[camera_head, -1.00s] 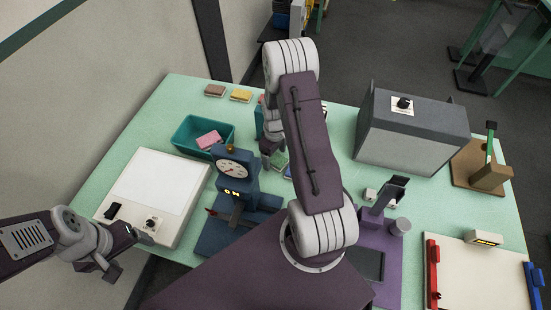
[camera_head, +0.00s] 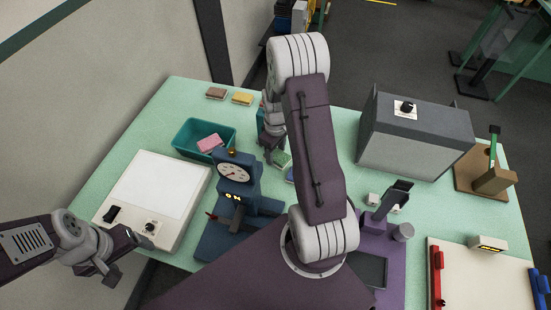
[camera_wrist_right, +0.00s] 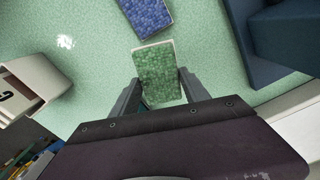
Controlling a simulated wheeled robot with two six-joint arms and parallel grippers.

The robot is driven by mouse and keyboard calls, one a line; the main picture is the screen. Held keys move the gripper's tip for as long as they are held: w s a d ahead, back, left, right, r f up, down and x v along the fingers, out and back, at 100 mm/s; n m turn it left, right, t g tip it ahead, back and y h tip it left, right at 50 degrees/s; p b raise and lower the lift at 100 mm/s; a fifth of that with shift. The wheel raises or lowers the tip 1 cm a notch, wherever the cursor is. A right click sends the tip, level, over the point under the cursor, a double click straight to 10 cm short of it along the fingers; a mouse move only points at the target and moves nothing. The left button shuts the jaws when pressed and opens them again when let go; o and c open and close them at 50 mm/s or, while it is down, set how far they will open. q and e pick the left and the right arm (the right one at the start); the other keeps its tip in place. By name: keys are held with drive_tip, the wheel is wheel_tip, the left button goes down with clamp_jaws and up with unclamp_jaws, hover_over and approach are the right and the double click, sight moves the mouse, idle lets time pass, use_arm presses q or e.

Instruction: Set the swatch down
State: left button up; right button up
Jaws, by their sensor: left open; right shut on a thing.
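A green tufted swatch (camera_wrist_right: 157,72) with pale edges is between the fingers of my right gripper (camera_wrist_right: 158,92), which is shut on it. In the head view the green swatch (camera_head: 283,160) shows beside my right gripper (camera_head: 271,156), low over the pale green table (camera_head: 160,105). I cannot tell whether it touches the table. A blue swatch (camera_wrist_right: 145,16) lies just beyond it in the wrist view, apart from it. My left gripper (camera_head: 127,260) is open and empty at the lower left, near the white panel box's corner.
A teal bin (camera_head: 186,139) holds a pink swatch (camera_head: 210,143). Brown (camera_head: 216,93) and yellow (camera_head: 242,98) swatches lie at the back. A blue dial machine (camera_head: 237,180), a white panel box (camera_head: 158,191) and a grey box (camera_head: 414,130) stand around.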

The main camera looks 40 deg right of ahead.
drive_tip(key=s+d+r, duration=0.2)
drive_tip(key=s+r, duration=0.1)
drive_tip(key=s, duration=0.2)
drive_tip(key=s+d+r+b, duration=0.1)
drive_tip(key=s+d+r, duration=0.2)
drive_tip(key=s, duration=0.2)
drive_tip(key=shift+s+r, duration=0.3)
drive_tip(key=shift+r, duration=0.05)
